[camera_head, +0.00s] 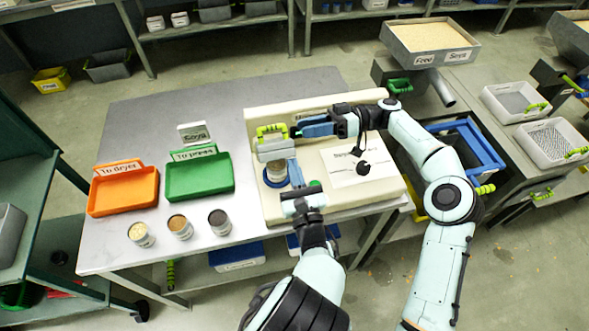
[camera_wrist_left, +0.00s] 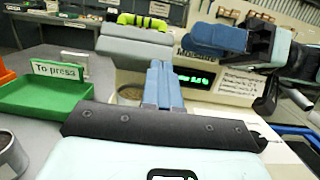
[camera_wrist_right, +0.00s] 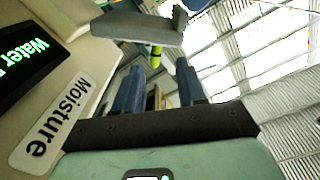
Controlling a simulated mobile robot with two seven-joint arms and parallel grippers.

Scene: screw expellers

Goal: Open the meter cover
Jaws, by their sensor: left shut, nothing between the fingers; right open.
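The cream moisture meter (camera_head: 368,202) stands on the metal table. Its grey cover (camera_head: 275,151), with a bright green handle (camera_head: 270,130), stands raised above the grain cup (camera_head: 277,170), which is visible below it. My left gripper (camera_head: 293,170) is shut and empty, its fingertips by the cover's lower right edge; I cannot tell whether they touch. My right gripper (camera_head: 302,130) is open and empty, just right of the handle. In the left wrist view, the cover (camera_wrist_left: 135,48) is beyond my left fingers. In the right wrist view, the handle (camera_wrist_right: 157,52) shows beyond the open fingers.
A green tray (camera_head: 199,178) and an orange tray (camera_head: 123,191) lie on the table to the left. Several sample cups (camera_head: 180,227) stand along its front edge. The meter's lit display (camera_wrist_right: 25,50) reads "Water". The back left of the table is clear.

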